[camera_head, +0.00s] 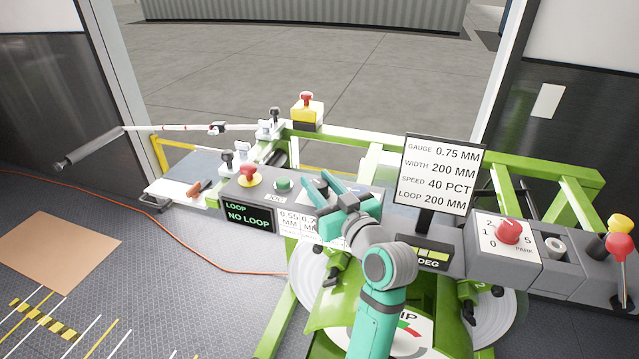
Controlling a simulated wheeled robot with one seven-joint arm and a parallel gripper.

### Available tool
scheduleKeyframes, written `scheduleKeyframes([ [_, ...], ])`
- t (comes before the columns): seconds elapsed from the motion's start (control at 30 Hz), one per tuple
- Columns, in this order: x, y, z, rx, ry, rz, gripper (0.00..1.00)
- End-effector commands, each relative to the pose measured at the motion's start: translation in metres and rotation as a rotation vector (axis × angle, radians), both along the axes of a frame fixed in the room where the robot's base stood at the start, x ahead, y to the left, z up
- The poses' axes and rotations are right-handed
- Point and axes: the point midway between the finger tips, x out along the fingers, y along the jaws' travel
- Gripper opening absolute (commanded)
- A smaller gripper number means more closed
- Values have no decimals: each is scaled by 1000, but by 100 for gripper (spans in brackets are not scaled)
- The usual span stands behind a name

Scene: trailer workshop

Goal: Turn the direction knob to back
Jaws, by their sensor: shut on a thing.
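A grey control panel (367,189) on the green machine carries a red button on yellow, a green button and a dark knob (318,187). My gripper (320,186) reaches over the panel from the front, its two teal fingers on either side of this dark knob and shut on it. The fingers cover much of the knob, so its pointer and markings do not show and I cannot tell which way it is set. My wrist and arm hide part of the panel's front and labels.
A sign (440,172) on a post stands right of my gripper. Further right are a red rotary knob (508,231) with numbers and a red ball lever (621,247). A yellow box with a red button (307,111) stands behind the panel.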

Motion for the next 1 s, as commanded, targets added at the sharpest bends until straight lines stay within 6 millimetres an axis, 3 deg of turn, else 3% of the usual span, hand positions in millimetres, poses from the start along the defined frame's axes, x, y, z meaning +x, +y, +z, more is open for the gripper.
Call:
scheduleKeyframes([
  [0.23,-1,0,-2,-1,5,0,9],
  [0.27,-1,0,-2,-1,5,0,36],
  [0.33,-1,0,-2,0,4,0,50],
  [1.0,0,-2,0,0,-1,-23,50],
])
